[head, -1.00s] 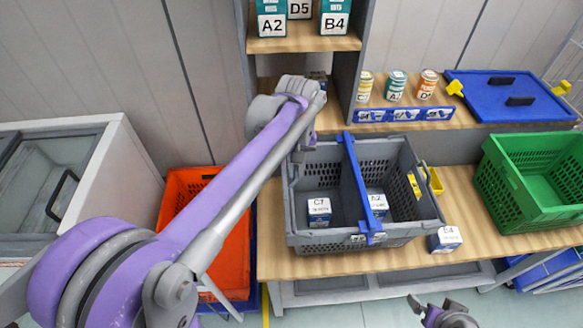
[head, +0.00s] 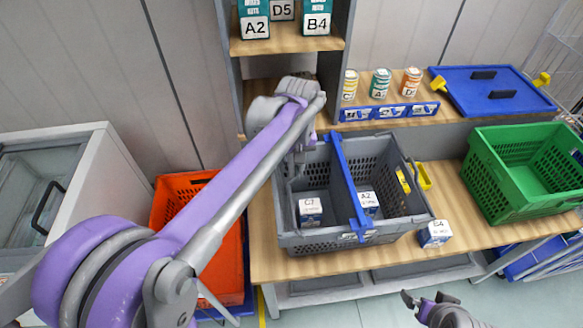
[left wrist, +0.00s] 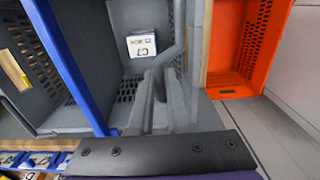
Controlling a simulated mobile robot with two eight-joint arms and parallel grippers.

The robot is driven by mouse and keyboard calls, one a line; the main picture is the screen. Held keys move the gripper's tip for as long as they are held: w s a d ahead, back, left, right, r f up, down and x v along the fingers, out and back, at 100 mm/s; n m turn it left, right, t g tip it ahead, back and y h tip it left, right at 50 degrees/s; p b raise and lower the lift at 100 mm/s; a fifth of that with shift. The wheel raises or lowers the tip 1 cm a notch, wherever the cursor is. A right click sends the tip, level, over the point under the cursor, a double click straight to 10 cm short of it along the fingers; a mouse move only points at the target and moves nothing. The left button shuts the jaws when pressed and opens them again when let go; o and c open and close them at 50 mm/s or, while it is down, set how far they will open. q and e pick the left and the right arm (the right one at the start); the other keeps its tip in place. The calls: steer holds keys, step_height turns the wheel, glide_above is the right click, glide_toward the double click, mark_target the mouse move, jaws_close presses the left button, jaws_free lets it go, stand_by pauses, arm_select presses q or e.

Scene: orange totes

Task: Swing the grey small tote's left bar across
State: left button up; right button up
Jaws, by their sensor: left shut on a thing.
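The grey small tote (head: 405,222) sits on the wooden bench, with a blue divider (head: 347,185) across its middle. A box marked C7 (head: 310,211) is in its left part and a box marked A2 (head: 368,202) is right of the divider. My left gripper (head: 297,165) is over the tote's left part, near the back. In the left wrist view the gripper (left wrist: 155,108) is shut on the grey left bar (left wrist: 179,45), which stands over the tote's inside. My forearm hides part of the tote's left side. My right gripper (head: 424,302) is low in front of the bench, apart and open.
An orange tote (head: 229,255) stands left of the bench. A green tote (head: 500,196) and a box marked B4 (head: 435,234) are on the right. Cans (head: 381,84), a blue lid (head: 490,92) and a shelf post (head: 328,75) are behind.

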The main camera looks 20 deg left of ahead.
arm_select(q)
steer(key=shift+w+d, duration=0.15)
steer(key=shift+d, duration=0.05)
steer(key=shift+f, duration=0.1)
steer(key=shift+w+d+f, duration=0.4)
steer(key=shift+w+d, duration=0.05)
steer(key=shift+d, duration=0.3)
steer(key=shift+w+d+f+b, duration=0.35)
steer(key=shift+d+f+b, duration=0.1)
steer(key=shift+d+f, duration=0.2)
steer(key=shift+w+d+f+b, duration=0.15)
steer(key=shift+d+f+b, duration=0.1)
steer(key=shift+f, duration=0.2)
steer(key=shift+w+d+f+b, duration=0.15)
steer(key=shift+d+f+b, duration=0.05)
steer(key=shift+f, duration=0.2)
steer(key=o, duration=1.1)
